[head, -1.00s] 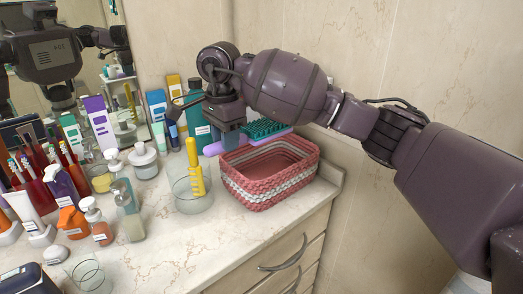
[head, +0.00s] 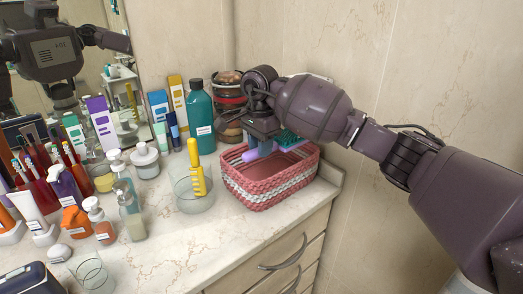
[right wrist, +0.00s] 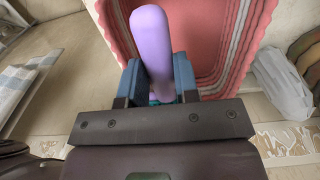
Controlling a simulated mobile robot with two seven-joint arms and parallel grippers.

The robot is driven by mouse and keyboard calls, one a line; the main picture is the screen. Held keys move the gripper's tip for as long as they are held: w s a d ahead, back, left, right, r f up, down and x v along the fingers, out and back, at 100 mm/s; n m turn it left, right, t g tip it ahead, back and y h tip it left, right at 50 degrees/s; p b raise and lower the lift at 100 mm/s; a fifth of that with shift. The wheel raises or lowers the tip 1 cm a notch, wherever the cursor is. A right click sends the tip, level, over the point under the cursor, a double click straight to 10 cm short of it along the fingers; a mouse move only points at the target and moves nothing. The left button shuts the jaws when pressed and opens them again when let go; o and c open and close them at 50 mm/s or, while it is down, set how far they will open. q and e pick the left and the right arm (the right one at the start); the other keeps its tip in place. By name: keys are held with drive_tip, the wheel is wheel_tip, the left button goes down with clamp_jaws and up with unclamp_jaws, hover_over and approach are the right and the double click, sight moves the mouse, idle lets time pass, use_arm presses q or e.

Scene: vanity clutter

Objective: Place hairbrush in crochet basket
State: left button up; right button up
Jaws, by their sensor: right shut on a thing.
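The crochet basket (head: 262,190) is a pink woven basket with white bands, standing at the right end of the counter. The hairbrush (head: 250,155) has a lilac handle and teal bristles, and lies over the basket's back part. My right gripper (head: 264,148) is shut on it above the basket. In the right wrist view the lilac handle of the hairbrush (right wrist: 152,45) sits between the fingers of my right gripper (right wrist: 158,80), with the basket (right wrist: 195,25) beyond. The bristle end is mostly hidden by my arm. My left gripper shows only as a possible reflection.
A glass (head: 190,190) with a yellow comb stands left of the basket. A teal bottle (head: 200,120) and a stack of round items (head: 228,95) stand behind. Several bottles and tubes crowd the left. The front counter by the basket is clear.

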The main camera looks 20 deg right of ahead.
drive_tip(key=shift+d+f, duration=0.15)
drive_tip(key=shift+f, duration=0.65)
drive_tip(key=shift+f, duration=0.4)
drive_tip(key=shift+f+b, duration=0.25)
drive_tip(key=shift+b, duration=0.05)
drive_tip(key=o, duration=1)
